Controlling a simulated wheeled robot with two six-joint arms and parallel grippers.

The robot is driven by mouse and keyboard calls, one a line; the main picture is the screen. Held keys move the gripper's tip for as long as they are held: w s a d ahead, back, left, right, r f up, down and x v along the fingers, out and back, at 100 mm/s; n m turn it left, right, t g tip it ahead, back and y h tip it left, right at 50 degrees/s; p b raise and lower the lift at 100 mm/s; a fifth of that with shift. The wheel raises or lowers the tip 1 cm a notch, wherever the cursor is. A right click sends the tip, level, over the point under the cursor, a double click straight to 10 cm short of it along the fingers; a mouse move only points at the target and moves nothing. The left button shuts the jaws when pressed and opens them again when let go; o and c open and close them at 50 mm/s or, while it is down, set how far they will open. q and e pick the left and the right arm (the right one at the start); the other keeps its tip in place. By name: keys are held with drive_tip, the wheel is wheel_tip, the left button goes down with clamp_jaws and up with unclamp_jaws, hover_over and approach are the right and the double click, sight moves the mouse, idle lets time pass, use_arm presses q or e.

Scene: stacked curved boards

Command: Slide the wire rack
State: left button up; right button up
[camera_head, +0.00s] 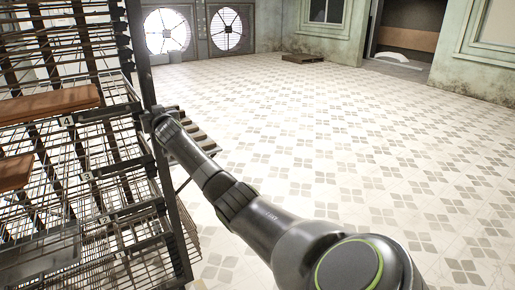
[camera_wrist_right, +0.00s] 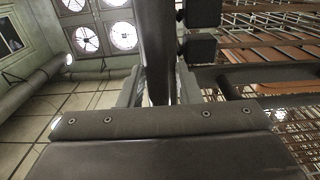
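The wire rack (camera_head: 120,160) is a tall dark metal frame with several wire shelves, filling the left of the head view. My right arm reaches from the lower right to the rack's near right upright. My right gripper (camera_head: 156,114) is at that upright, its fingertips mostly hidden in the head view. In the right wrist view the dark upright (camera_wrist_right: 157,45) runs between the two fingers, which sit close against both its sides. The rack's wire shelves (camera_wrist_right: 285,100) show at the right there. My left gripper is out of view.
Brown boards (camera_head: 48,104) lie on the rack's shelves. A slatted wooden piece (camera_head: 198,132) shows behind my right arm. The tiled floor (camera_head: 340,130) right of the rack is wide and clear. Large round fans (camera_head: 167,31) and a low pallet (camera_head: 302,58) are at the far wall.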

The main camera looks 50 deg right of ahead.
drive_tip(key=shift+o, duration=0.6)
drive_tip(key=shift+s, duration=0.1)
drive_tip(key=p+v, duration=0.3)
drive_tip(key=v, duration=0.4)
drive_tip(key=shift+p, duration=0.4)
